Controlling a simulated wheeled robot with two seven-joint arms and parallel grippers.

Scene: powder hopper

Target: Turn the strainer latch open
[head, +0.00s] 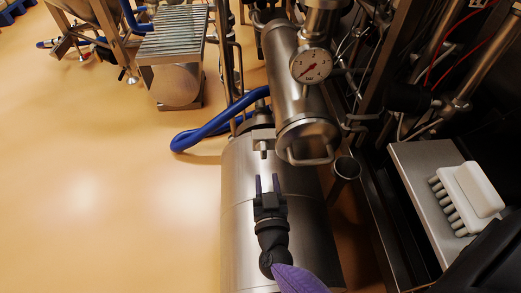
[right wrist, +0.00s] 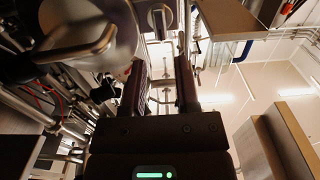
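The steel strainer cylinder (head: 297,85) slants down the middle of the head view. A bent bar handle (head: 308,160), which looks like the latch, crosses its lower end. My right gripper (head: 267,180) is below and left of this handle, apart from it, fingers pointing up. In the right wrist view, my right gripper (right wrist: 161,65) shows two parted fingers with nothing held between them. The round strainer end (right wrist: 118,40) and a bar handle (right wrist: 85,45) show at upper left there, outside the fingers. My left gripper is not in view.
A large steel drum (head: 235,215) lies under my right gripper. A blue hose (head: 205,130) curves at left. A white brush (head: 468,195) rests on a steel shelf (head: 415,165) at right. The floor at left is clear.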

